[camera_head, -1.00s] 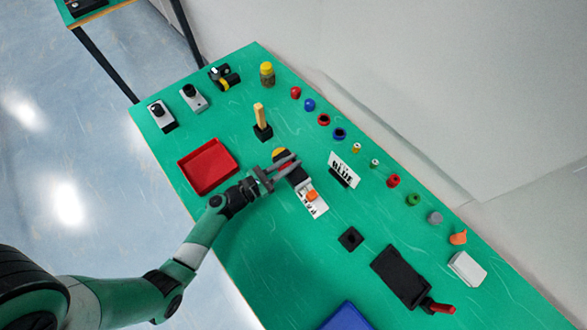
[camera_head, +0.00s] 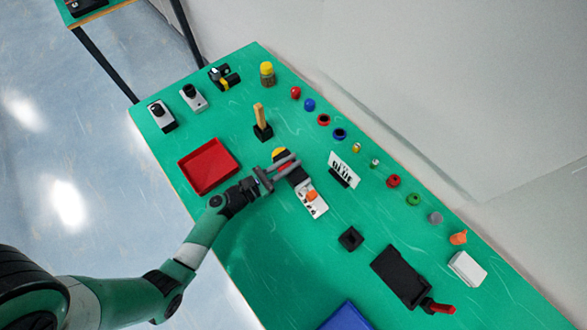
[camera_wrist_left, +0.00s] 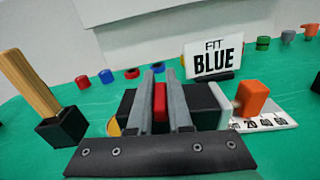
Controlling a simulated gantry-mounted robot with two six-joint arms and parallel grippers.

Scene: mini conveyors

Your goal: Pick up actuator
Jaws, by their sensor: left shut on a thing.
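My left gripper (camera_head: 291,163) is at the middle of the green table, shut on a black device with a red part (camera_wrist_left: 160,102), probably the actuator. In the left wrist view, my left gripper (camera_wrist_left: 160,82) has the red part between its two grey fingers. The black body (camera_wrist_left: 206,103) shows on both sides of the fingers. A yellow piece (camera_head: 278,153) shows at its far end. An orange knob (camera_wrist_left: 251,97) and a white card with printed numbers (camera_wrist_left: 268,123) are at its right. The fingers hide part of the device. My right gripper is not in view.
A red tray (camera_head: 232,157) lies to the left. A wooden stick in a black base (camera_head: 263,132) and a "FIT BLUE" sign (camera_head: 346,167) stand close by. Several small coloured caps line the far edge. A black tray (camera_head: 400,276) and a blue tray (camera_head: 345,318) lie nearer.

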